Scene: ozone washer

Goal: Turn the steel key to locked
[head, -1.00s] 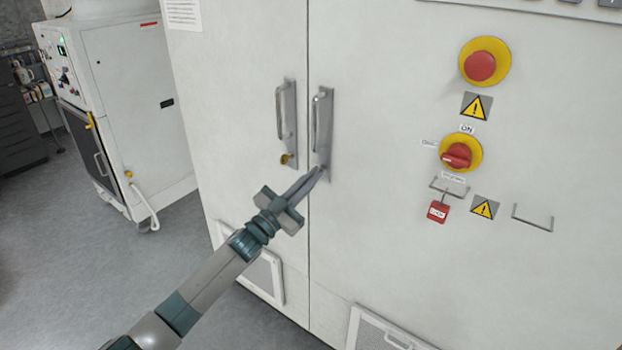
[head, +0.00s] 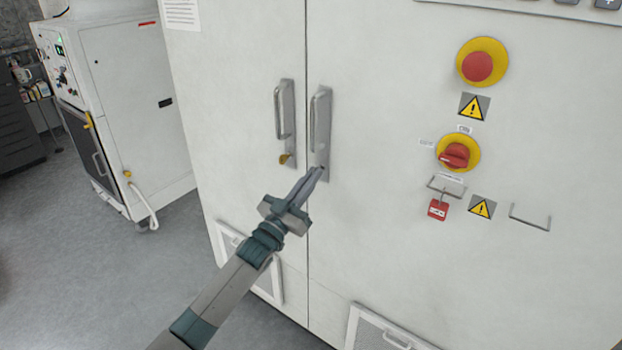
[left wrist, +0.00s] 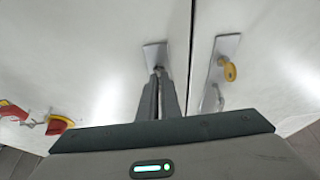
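The right cabinet door has a steel handle plate (head: 320,120). My left gripper (head: 319,171) has its fingertips at the lower end of that plate. In the left wrist view, the two fingers (left wrist: 159,72) come close together against the plate end (left wrist: 155,55). They appear shut on the small steel key at the lock; the key is almost wholly hidden between the tips, so its angle cannot be read. A brass-coloured key (head: 285,159) sits in the left door's plate (head: 287,110), apart from the gripper; it also shows in the left wrist view (left wrist: 229,71). My right gripper is not in view.
Right of the handles are a red emergency button (head: 478,67), a red rotary switch (head: 456,155) and a hanging red padlock tag (head: 437,210). Vent panels (head: 375,330) lie low on the doors. A white machine (head: 115,100) stands at left, with clear floor before it.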

